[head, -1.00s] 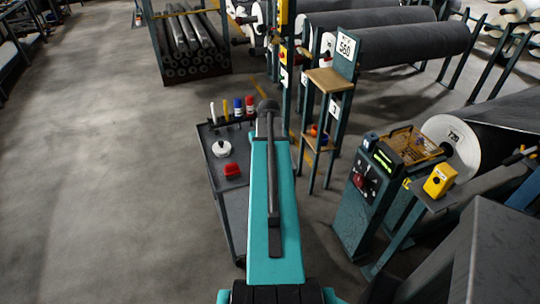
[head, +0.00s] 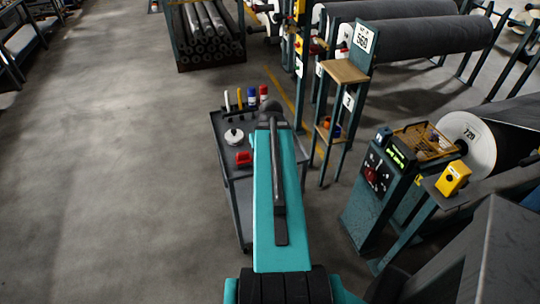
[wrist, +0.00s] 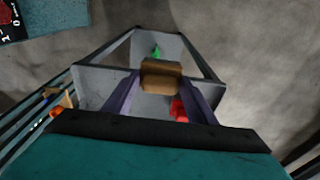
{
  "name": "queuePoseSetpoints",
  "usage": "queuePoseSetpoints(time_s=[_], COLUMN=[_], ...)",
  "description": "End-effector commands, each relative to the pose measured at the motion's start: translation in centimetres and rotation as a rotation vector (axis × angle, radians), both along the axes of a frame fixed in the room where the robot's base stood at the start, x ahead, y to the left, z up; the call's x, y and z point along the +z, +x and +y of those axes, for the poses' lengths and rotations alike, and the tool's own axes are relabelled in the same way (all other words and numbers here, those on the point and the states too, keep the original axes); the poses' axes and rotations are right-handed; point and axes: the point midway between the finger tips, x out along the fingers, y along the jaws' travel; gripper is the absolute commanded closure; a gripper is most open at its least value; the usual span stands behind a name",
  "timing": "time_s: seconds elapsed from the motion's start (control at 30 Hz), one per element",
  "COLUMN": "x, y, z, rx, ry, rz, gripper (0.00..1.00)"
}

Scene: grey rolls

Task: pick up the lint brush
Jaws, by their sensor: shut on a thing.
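In the wrist view, a brown wooden block-shaped piece, seemingly the lint brush (wrist: 161,75), sits between the two purple fingers of my gripper (wrist: 160,84). The fingers are shut on it. Its underside and any bristles are hidden. The brush and the gripper do not show in the head view, where my teal arm covers that spot. Behind the brush in the wrist view is the grey trolley (wrist: 100,85); I cannot tell how far the brush is from it.
The trolley (head: 240,185) carries several upright markers, a white round item (head: 233,137) and a red item (head: 243,158). A narrow stand with wooden shelves (head: 345,72) and a control console (head: 370,190) are to the right.

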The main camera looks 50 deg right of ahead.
Motion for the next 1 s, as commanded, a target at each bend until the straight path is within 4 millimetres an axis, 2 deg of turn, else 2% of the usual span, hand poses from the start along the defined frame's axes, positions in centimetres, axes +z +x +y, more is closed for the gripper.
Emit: queuePoseSetpoints(time_s=[0.3, 1.0], x=[0.25, 0.14], y=[-0.17, -0.17], z=[1.07, 1.15], rx=[0.001, 0.001], ry=[0.0, 0.0], rz=[0.001, 0.001], gripper=[0.77, 0.77])
